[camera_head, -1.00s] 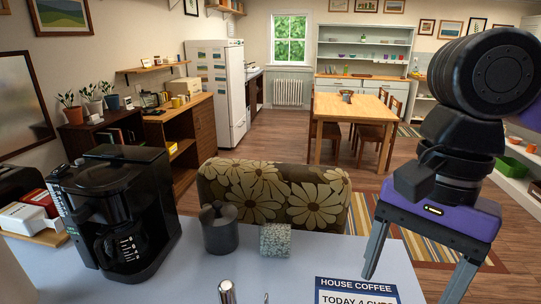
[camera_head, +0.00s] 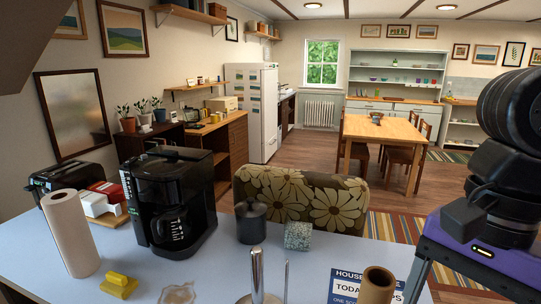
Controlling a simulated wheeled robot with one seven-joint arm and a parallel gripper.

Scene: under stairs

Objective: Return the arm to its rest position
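My gripper (camera_head: 482,262) is at the right edge of the head view, on the end of my black arm. It has a purple body with a small lit strip. One grey finger points down at the body's left end, and the other finger and the fingertips are out of frame. The visible finger sits far out to the side, so the gripper looks open. I see nothing held. It hangs above and beside the right end of the pale counter (camera_head: 215,272).
The counter holds a coffee maker (camera_head: 168,200), paper towel roll (camera_head: 70,235), yellow object (camera_head: 118,286), dark pot (camera_head: 251,222), speckled block (camera_head: 298,236), metal post (camera_head: 257,275), brown tube (camera_head: 377,287) and coffee sign (camera_head: 345,285). A flowered chair (camera_head: 300,198) stands behind. Open floor lies beyond.

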